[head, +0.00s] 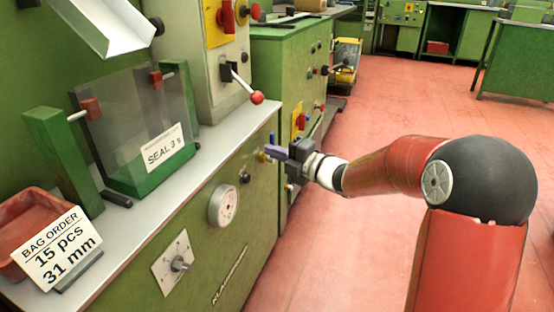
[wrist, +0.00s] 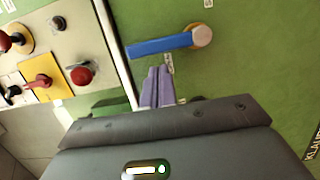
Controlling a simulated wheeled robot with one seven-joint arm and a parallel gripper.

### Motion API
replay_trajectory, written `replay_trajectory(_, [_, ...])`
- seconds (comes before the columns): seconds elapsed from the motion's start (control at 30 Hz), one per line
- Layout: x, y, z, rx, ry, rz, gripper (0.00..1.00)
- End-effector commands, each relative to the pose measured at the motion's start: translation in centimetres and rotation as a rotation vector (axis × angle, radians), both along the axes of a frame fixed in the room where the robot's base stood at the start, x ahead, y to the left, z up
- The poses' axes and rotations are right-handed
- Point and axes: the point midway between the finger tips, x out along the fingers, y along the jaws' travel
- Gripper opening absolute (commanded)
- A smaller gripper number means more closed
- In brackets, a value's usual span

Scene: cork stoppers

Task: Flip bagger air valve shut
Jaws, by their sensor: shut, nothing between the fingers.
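The air valve shows in the wrist view as a flat blue lever (wrist: 158,45) on a pale, brass-coloured round hub (wrist: 201,36), mounted on the green machine front. The lever points left from the hub in that view. In the head view a bit of the blue lever (head: 271,138) shows near the far end of the cabinet front. My gripper (head: 272,151) is beside it, with its purple fingers shut and empty. In the wrist view my gripper's fingertips (wrist: 158,70) lie just below the lever's middle. I cannot tell whether they touch it.
The green cabinet (head: 238,215) carries a round dial (head: 223,205) and a rotary switch (head: 181,264). A red-balled lever (head: 257,97) sticks out above the counter. A neighbouring machine (head: 290,75) with red knobs stands just beyond. Open red floor (head: 380,110) lies to the right.

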Motion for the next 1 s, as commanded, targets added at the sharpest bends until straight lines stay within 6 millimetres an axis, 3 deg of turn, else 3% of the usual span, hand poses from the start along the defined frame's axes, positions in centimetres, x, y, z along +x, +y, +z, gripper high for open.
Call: replay_trajectory(1.0, [1.17, -0.44, 0.36, 0.027, 0.076, 0.0, 0.0])
